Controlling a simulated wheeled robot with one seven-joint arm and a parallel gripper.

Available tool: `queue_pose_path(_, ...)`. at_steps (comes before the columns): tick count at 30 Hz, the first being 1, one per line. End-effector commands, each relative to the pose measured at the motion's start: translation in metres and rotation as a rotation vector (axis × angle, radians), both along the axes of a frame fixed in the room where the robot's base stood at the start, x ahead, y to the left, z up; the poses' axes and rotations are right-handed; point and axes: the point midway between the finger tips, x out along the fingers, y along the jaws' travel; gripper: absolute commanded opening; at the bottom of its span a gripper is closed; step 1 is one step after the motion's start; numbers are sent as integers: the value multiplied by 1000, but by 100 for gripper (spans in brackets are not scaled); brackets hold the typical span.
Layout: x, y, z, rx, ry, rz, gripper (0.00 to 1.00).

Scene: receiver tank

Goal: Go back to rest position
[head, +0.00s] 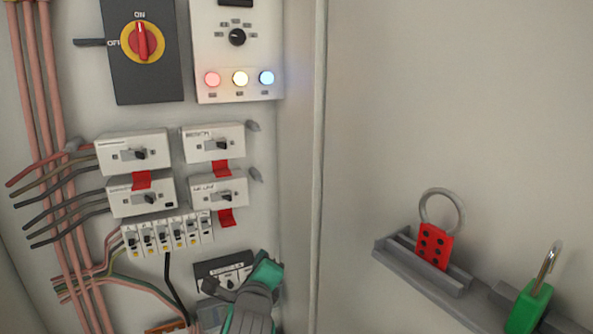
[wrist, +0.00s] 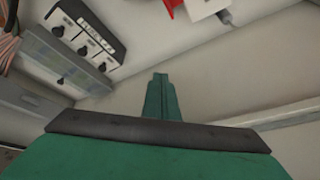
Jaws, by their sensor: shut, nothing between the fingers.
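My gripper (head: 268,268) is low in the head view, green and dark grey, in front of the lower right of the electrical panel. It covers part of a dark module with small knobs (head: 222,270). In the wrist view my gripper's green fingers (wrist: 160,82) are together with nothing between them. The same module (wrist: 88,32) shows at the upper left of the wrist view, apart from the fingers. I cannot tell how far the fingertips are from the panel wall.
A red rotary switch (head: 142,41) and a panel with lit lamps (head: 240,78) are above. White switch boxes with red tags (head: 134,153) and breakers (head: 167,233) sit below. A red hasp (head: 434,245) and green padlock (head: 530,305) rest on a right-hand rack (head: 420,268).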

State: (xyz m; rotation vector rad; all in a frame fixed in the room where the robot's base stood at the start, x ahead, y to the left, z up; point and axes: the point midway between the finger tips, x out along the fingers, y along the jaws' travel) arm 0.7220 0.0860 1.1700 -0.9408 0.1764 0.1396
Motion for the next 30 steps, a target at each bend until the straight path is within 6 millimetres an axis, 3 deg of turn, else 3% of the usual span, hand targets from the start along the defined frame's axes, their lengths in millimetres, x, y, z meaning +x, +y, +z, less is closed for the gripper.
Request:
queue_pose_path(3, -6, -22, -28, -190, -26, -10, 0)
queue_pose_path(14, -41, -69, -106, -725, -77, 19, 0)
queue_pose_path(23, -92, -94, -173, -1115, -92, 91, 0)
queue_pose_path(30, -148, -108, -225, -1384, -96, 169, 0)
